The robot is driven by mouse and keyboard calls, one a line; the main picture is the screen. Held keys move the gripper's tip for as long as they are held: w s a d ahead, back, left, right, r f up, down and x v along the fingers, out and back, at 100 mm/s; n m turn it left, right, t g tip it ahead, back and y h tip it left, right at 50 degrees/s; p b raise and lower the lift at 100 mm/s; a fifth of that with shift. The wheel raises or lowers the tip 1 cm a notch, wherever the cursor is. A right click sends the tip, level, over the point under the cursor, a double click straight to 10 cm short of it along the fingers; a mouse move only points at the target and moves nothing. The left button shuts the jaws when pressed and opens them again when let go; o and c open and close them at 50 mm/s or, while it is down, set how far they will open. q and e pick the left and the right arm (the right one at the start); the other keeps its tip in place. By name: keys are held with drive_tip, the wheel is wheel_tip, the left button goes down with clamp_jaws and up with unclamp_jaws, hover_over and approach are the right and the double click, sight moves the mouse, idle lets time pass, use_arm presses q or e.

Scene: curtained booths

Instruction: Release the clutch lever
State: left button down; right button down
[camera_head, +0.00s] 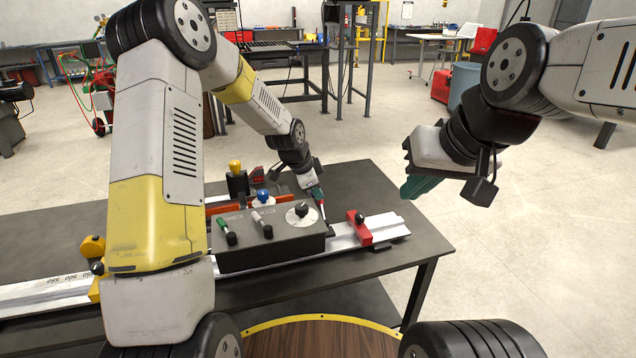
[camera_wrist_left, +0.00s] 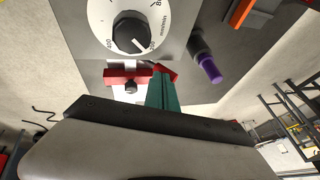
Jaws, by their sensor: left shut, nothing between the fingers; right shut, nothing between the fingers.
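A dark grey control box (camera_head: 270,243) stands on the table. It carries a green-tipped lever (camera_head: 227,231), a white-tipped lever (camera_head: 262,225) and a round dial (camera_head: 301,211). In the left wrist view, the dial (camera_wrist_left: 130,33) shows near the top, and a purple-tipped lever (camera_wrist_left: 208,68) sticks out to its right. I cannot tell which lever is the clutch lever. My left gripper (camera_head: 320,202) is shut and empty by the box's right end; its green fingers (camera_wrist_left: 163,92) show below the dial, apart from the purple lever. My right gripper (camera_head: 415,188) is shut and empty, right of the table.
A light rail (camera_head: 392,230) runs along the table (camera_head: 425,250), with a red stop (camera_head: 358,228) right of the box and a yellow stop (camera_head: 94,262) on the left. Yellow (camera_head: 235,167) and blue (camera_head: 263,196) knobs stand behind the box. Open floor lies right of the table.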

use_arm(q)
drive_tip(key=shift+w+a+f, duration=0.3)
drive_tip(key=shift+w+f, duration=0.3)
drive_tip(key=shift+w, duration=0.3)
drive_tip(key=shift+a, duration=0.1)
